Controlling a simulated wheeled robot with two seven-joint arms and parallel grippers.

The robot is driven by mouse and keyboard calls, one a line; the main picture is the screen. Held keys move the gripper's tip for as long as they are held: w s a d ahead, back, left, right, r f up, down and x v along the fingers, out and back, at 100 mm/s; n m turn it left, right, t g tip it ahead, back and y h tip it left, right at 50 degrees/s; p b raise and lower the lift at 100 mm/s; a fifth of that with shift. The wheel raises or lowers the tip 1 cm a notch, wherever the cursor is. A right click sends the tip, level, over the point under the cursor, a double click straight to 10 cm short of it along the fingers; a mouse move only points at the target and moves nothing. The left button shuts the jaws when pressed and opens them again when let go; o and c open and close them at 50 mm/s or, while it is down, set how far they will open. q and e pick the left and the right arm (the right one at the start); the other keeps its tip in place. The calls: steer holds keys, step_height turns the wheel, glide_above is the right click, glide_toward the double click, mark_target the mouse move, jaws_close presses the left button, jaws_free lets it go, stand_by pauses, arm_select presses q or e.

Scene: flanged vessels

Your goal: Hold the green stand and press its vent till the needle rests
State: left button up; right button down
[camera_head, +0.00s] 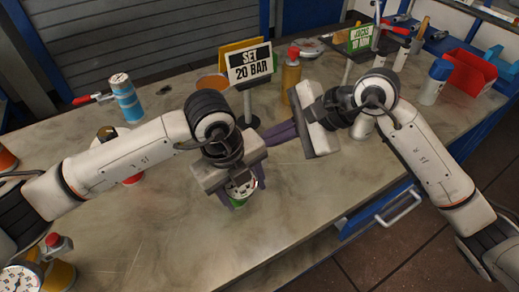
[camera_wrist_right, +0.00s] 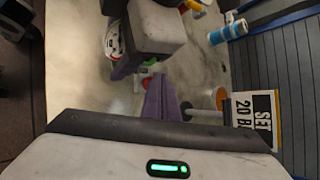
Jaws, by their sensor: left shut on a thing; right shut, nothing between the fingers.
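The green stand (camera_head: 238,202) is on the table, below and partly hidden by my left gripper (camera_head: 245,193). Its white round gauge (camera_head: 242,187) faces up between the fingers; the needle is too small to read. My left gripper is shut on the stand. My right gripper (camera_head: 280,133) is shut and empty, its purple fingers pointing left, above and right of the stand, apart from it. In the right wrist view its fingers (camera_wrist_right: 163,98) show near the left gripper, and the gauge (camera_wrist_right: 112,38) is partly visible. I cannot make out the vent clearly.
A "SET 20 BAR" sign (camera_head: 250,66) stands behind the grippers. An orange bottle (camera_head: 291,76), a blue can (camera_head: 127,98), a blue-white bottle (camera_head: 434,82) and a red bin (camera_head: 470,72) stand farther back. Another gauge (camera_head: 20,279) is at front left.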

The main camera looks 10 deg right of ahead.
steer(key=shift+f, duration=0.55)
stand_by(1.4)
stand_by(0.8)
steer(key=shift+r, duration=0.95)
steer(key=shift+r, duration=2.55)
steer(key=shift+s+d, duration=0.1)
steer(key=shift+d, duration=0.6)
